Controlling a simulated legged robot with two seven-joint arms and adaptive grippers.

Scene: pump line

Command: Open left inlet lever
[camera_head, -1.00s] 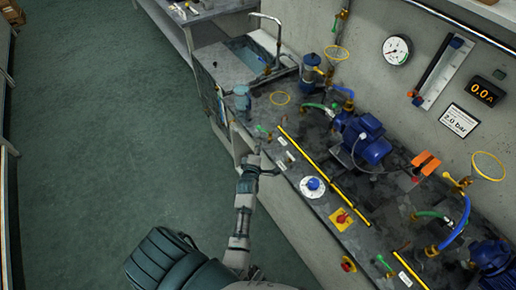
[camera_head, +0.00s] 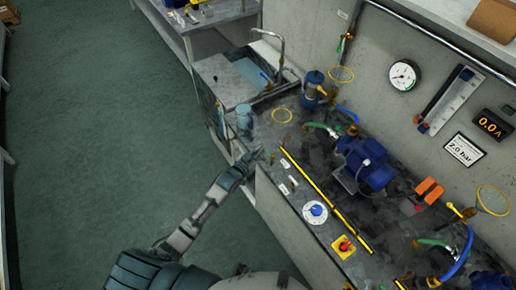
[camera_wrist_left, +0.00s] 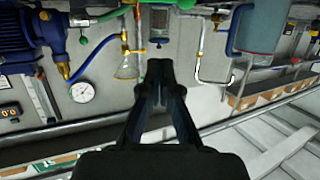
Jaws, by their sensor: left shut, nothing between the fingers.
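My left gripper (camera_head: 253,156) reaches this edge from the left, just left of the green handle. I cannot tell whether they touch. My right gripper is not in view.
A blue pump (camera_head: 366,163) stands on the bench behind a yellow strip (camera_head: 325,200). A sink (camera_head: 252,72) is at the back. Open floor lies left.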

